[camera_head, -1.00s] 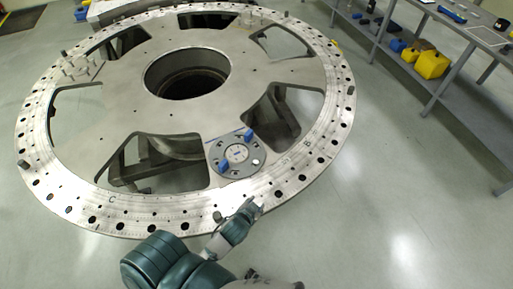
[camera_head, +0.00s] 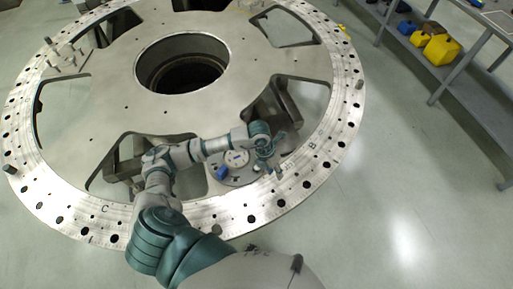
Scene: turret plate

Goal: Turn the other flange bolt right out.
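A round grey flange (camera_head: 231,181) sits on the near part of the big turret plate (camera_head: 112,62). One blue bolt (camera_head: 221,173) stands at the flange's left edge, clear of my arm. I do not see a second blue bolt; the far right part of the flange is behind my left arm and gripper. My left gripper (camera_head: 272,162) is over the right side of the flange, pointing down. Its fingers are small and overlap the flange, so I cannot tell if they are open, shut or touching anything. My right gripper is not in view.
The plate has large cut-outs, a wide central hole (camera_head: 186,76) and upright pegs on its rim. A grey shelf bench (camera_head: 462,92) with yellow containers (camera_head: 441,49) stands at the right. The floor (camera_head: 400,200) between plate and bench is clear.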

